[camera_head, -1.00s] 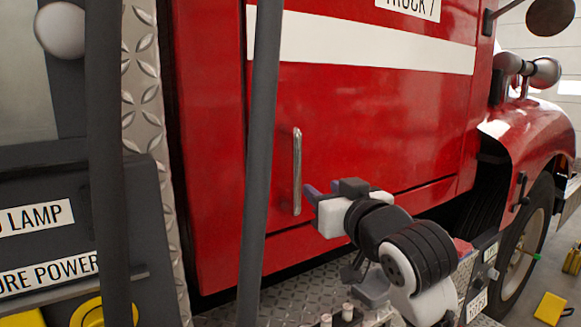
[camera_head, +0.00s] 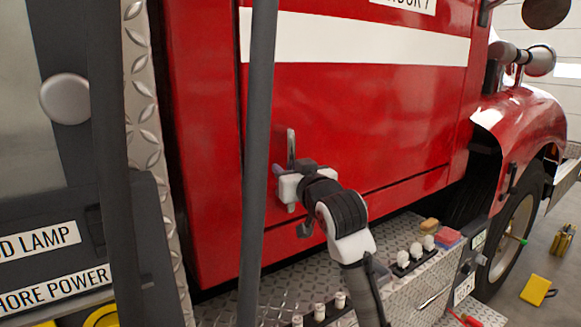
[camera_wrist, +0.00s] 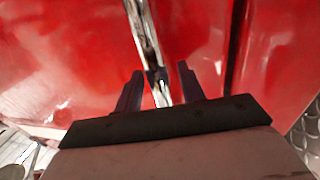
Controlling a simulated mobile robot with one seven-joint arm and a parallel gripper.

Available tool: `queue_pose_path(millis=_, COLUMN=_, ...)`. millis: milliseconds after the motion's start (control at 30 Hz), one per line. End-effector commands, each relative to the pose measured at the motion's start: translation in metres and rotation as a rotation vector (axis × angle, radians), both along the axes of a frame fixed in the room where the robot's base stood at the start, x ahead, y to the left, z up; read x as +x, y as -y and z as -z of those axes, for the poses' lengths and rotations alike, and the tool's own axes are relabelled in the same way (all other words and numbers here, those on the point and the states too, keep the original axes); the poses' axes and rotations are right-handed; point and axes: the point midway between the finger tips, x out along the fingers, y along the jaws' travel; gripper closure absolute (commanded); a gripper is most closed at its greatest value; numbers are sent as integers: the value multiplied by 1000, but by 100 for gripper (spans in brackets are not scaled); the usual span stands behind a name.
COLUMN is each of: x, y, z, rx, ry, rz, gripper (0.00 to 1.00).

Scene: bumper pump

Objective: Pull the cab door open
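The red cab door (camera_head: 350,115) with a white stripe fills the middle of the head view and looks closed. Its upright chrome handle (camera_head: 291,142) shows above my gripper (camera_head: 283,173), which hides part of it. In the wrist view, the handle (camera_wrist: 146,35) runs down between the two dark fingers of my gripper (camera_wrist: 160,74). The fingers are apart, one on each side of the handle, with visible gaps. Whether either finger touches the bar cannot be told.
A dark upright pole (camera_head: 257,150) stands just left of the handle. A diamond-plate step (camera_head: 400,292) with small fittings lies below the door. The front wheel (camera_head: 515,240) and a yellow block (camera_head: 537,290) on the floor are at right.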

Motion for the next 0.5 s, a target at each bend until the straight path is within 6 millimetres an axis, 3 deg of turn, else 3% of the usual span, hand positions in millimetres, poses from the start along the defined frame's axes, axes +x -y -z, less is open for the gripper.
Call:
queue_pose_path(millis=167, x=0, y=0, z=0, rx=0, ry=0, rz=0, gripper=61)
queue_pose_path(millis=400, x=0, y=0, z=0, rx=0, ry=0, rz=-1, gripper=92)
queue_pose_path(millis=500, x=0, y=0, z=0, rx=0, ry=0, rz=-1, gripper=100)
